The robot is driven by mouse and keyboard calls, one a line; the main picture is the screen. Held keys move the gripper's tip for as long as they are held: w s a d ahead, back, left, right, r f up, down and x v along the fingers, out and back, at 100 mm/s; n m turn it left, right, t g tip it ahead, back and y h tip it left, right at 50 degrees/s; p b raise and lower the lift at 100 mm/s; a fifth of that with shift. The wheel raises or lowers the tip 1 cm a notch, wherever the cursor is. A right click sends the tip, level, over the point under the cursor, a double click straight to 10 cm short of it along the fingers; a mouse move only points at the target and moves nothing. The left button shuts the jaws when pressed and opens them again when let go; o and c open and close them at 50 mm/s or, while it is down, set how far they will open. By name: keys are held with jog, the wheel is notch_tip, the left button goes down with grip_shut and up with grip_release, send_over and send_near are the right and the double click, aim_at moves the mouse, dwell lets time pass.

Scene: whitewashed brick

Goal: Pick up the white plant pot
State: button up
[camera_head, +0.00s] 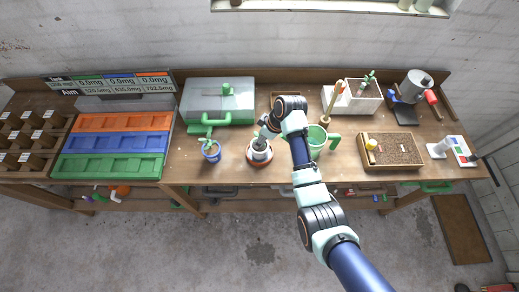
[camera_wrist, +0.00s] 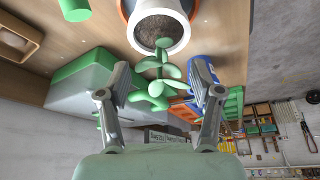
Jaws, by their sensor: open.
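The white plant pot (camera_head: 261,156) stands on a round terracotta-coloured saucer (camera_head: 257,164) on the wooden bench, partly hidden by my gripper (camera_head: 263,141) in the head view. In the wrist view the white pot (camera_wrist: 182,29) is at the top middle, with dark soil inside. My gripper (camera_wrist: 163,69) is open and empty, its two fingers spread apart. The pot appears beyond the fingertips, not between them. Green leaves (camera_wrist: 158,72) show between the fingers, near a blue pot (camera_wrist: 205,72) partly hidden by the right finger.
The blue pot (camera_head: 212,152) with a small plant stands left of the white pot. A green watering can (camera_head: 317,139) is close on the right. Orange, blue and green trays (camera_head: 112,146) lie at left.

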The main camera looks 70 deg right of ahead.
jog(key=shift+x, duration=0.8)
jog(key=shift+r, duration=0.1)
grip_shut()
